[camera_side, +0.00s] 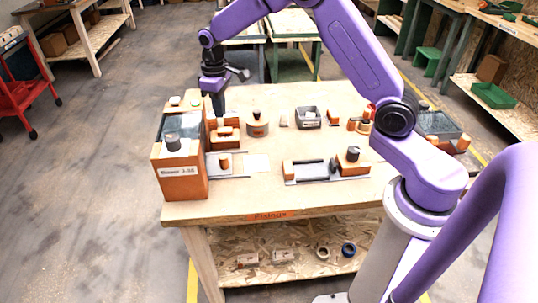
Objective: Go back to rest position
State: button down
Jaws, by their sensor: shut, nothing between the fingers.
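My gripper (218,103) hangs from my purple arm, pointing down over the left back part of the wooden work table (275,192). It is shut and empty. Its tips are just above or beside an orange block part (224,132) next to the orange machine box; I cannot tell whether they touch it. The orange box (181,182) with a white label and a dark knob stands at the table's left front edge.
A round wooden part (257,125), a grey bin (308,117) and a grey fixture (309,170) with an orange block (352,162) stand on the table. A shelf below holds several small parts. A red cart (24,85) stands far left. The table's front strip is clear.

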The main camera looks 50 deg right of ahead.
jog(key=s+a+r+n, duration=0.2)
jog(key=s+a+r, duration=0.15)
jog(key=s, duration=0.65)
jog(key=s+a+r+n, duration=0.2)
jog(key=s+a+r, duration=0.15)
jog(key=s, duration=0.55)
jog(key=s+d+n, duration=0.2)
jog(key=s, duration=0.8)
jog(key=s+d+n, duration=0.1)
jog(key=s+d, duration=0.2)
jog(key=s, duration=0.7)
jog(key=shift+d+n, duration=0.15)
jog(key=shift+n, duration=0.25)
